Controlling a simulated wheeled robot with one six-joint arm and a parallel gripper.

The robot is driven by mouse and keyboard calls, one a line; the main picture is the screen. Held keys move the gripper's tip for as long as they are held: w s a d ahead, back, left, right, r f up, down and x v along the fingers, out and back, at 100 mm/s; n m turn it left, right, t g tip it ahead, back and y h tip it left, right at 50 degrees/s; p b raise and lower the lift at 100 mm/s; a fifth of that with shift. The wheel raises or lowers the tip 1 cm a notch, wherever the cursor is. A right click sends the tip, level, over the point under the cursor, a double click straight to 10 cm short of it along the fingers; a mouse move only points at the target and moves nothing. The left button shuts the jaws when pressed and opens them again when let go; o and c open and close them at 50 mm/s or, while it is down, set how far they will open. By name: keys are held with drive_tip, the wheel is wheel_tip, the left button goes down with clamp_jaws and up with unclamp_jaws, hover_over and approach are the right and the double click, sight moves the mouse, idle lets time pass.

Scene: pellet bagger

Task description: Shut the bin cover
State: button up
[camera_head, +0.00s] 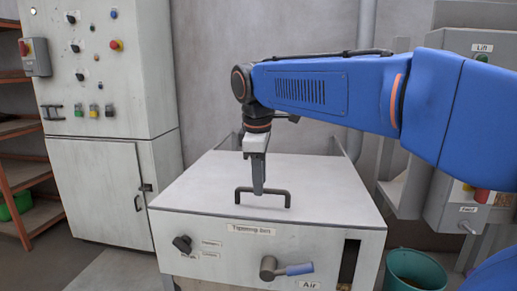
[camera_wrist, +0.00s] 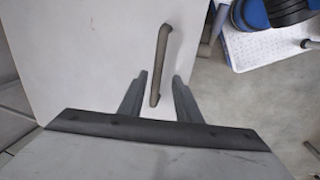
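The bin cover (camera_head: 315,180) is a flat pale grey plate with a dark bar handle (camera_head: 284,194) near its front. It lies over the top of the box labelled "Tipping bin" (camera_head: 320,240), its front edge along the top of the front panel; I see no clear gap there. My gripper (camera_head: 259,188) points down at the middle of the handle. In the wrist view, the fingers (camera_wrist: 160,75) are apart, one on each side of the handle (camera_wrist: 161,55), with cover surface (camera_wrist: 95,60) around. Contact with the handle cannot be told.
The bin front carries a black knob (camera_head: 182,243), a blue-handled lever (camera_head: 290,269) and an "Air" label. A control cabinet (camera_head: 95,125) stands left, a grey box (camera_head: 455,210) right. A green bucket (camera_head: 415,270) stands on the floor at the lower right.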

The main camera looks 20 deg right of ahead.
wheel_tip(320, 180, up, 16)
drive_tip(key=s+a, duration=0.1)
drive_tip(key=s, duration=0.1)
drive_tip(key=shift+s+a, duration=0.35)
drive_tip(key=shift+a, duration=0.05)
drive_tip(key=shift+f, duration=0.1)
